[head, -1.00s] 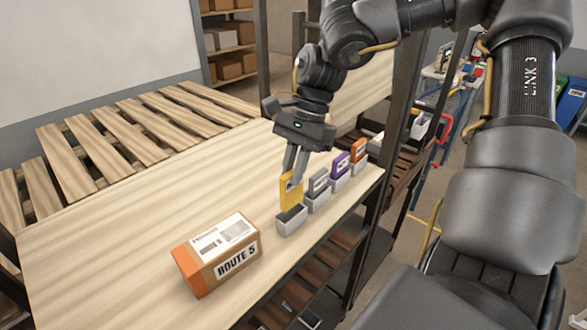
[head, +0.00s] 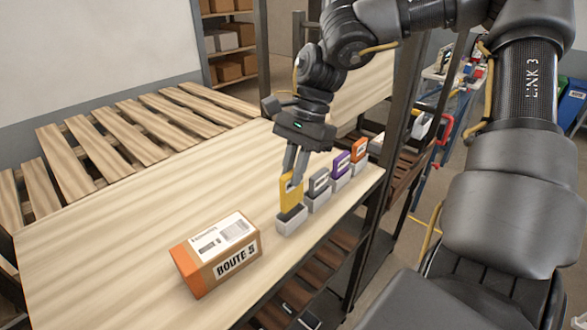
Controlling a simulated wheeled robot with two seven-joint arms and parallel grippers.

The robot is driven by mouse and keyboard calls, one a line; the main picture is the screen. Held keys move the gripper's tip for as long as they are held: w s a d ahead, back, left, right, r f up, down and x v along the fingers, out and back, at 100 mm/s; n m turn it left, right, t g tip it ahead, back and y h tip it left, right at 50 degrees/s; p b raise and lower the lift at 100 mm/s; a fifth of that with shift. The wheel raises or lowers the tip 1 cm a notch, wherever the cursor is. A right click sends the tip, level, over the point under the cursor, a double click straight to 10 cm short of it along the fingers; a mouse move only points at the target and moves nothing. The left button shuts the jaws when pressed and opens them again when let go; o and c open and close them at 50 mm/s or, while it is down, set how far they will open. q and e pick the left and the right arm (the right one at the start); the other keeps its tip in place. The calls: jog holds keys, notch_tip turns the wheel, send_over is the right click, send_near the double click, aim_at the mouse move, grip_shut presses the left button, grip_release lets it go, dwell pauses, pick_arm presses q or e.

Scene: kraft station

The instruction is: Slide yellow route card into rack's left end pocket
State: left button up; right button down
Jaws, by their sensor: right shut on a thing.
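The yellow route card (head: 287,194) is upright in my right gripper (head: 294,175), which is shut on its upper part. The card stands at the leftmost pocket (head: 291,223) of the grey rack, the pocket nearest the box. Its lower edge is hidden behind or inside that pocket; I cannot tell which. The rack's other pockets hold a grey card (head: 318,182), a purple card (head: 341,163) and an orange card (head: 359,148). My left gripper is not in view.
A cardboard box (head: 218,262) labelled ROUTE 5 sits on the wooden table (head: 120,245), left of the rack. The table's right edge runs close beside the rack. A slatted wooden pallet (head: 130,130) lies behind. The middle of the table is clear.

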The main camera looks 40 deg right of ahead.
jog(key=shift+f+b, duration=0.25)
jog(key=shift+b, duration=0.05)
jog(key=shift+f+b, duration=0.35)
jog(key=shift+f+b, duration=0.9)
dwell(0.4)
jog(key=shift+f+b, duration=0.3)
jog(key=shift+b, duration=0.05)
jog(key=shift+f+b, duration=0.35)
jog(key=shift+f, duration=0.05)
jog(key=c, duration=1.3)
grip_release()
jog(key=shift+c, duration=0.2)
jog(key=b+v, duration=0.1)
jog(key=v, duration=1)
jog(key=shift+b, duration=0.35)
